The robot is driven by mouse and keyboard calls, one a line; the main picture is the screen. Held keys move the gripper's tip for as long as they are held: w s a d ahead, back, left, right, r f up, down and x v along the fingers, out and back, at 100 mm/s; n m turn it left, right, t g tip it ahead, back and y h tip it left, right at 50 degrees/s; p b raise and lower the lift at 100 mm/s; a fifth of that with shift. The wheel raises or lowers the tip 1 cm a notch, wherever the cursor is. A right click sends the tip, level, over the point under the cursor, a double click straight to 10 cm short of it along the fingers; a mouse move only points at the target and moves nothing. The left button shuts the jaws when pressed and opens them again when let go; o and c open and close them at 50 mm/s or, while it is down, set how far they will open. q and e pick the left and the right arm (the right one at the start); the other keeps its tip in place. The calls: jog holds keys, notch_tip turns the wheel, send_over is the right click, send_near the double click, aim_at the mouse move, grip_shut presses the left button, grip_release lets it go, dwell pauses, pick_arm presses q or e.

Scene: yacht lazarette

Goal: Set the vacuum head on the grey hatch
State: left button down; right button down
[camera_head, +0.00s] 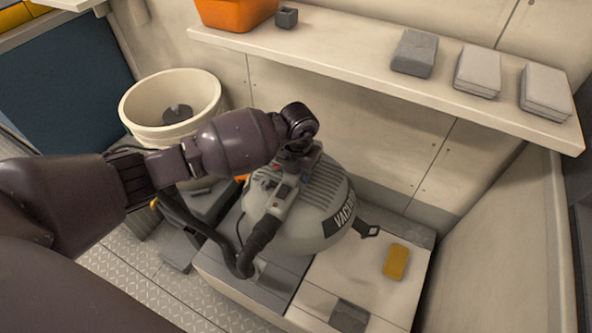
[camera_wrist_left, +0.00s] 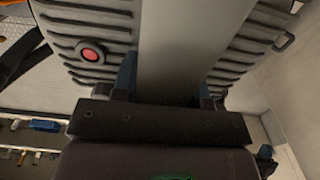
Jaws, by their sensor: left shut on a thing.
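The vacuum head (camera_head: 300,222) is a grey ribbed dome with a dark label band and a red button, which also shows in the wrist view (camera_wrist_left: 92,54). A black hose curves down from its front left. My left gripper (camera_head: 300,158) is above the dome, shut on its top handle (camera_wrist_left: 178,50), with one finger on each side. The grey hatch (camera_head: 268,286) shows as a grey panel on the left part of a low pale locker, partly hidden by the dome. I cannot tell if the dome touches it. My right gripper is out of view.
A cream drum (camera_head: 135,112) stands behind my left arm. A yellow sponge-like block (camera_head: 397,262) and a dark square (camera_head: 349,316) are on the pale locker top (camera_head: 345,275). A shelf (camera_head: 350,66) above holds an orange bin (camera_head: 235,12) and several grey blocks.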

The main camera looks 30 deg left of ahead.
pick_arm(q)
notch_tip(320, 180, down, 9)
jog(key=b, duration=0.3)
jog(key=shift+w+f, duration=0.15)
jog(key=shift+f, duration=0.55)
notch_tip(320, 180, down, 5)
jog(key=shift+r+b, duration=0.1)
jog(key=shift+b, duration=1)
jog(key=shift+f, duration=0.45)
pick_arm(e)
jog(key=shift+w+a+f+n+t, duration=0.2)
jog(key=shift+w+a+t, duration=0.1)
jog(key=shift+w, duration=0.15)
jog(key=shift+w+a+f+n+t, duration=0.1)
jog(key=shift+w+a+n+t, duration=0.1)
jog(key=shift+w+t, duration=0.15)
pick_arm(q)
jog(key=c, duration=0.6)
grip_release()
jog(key=shift+f, duration=0.2)
jog(key=shift+c, duration=0.2)
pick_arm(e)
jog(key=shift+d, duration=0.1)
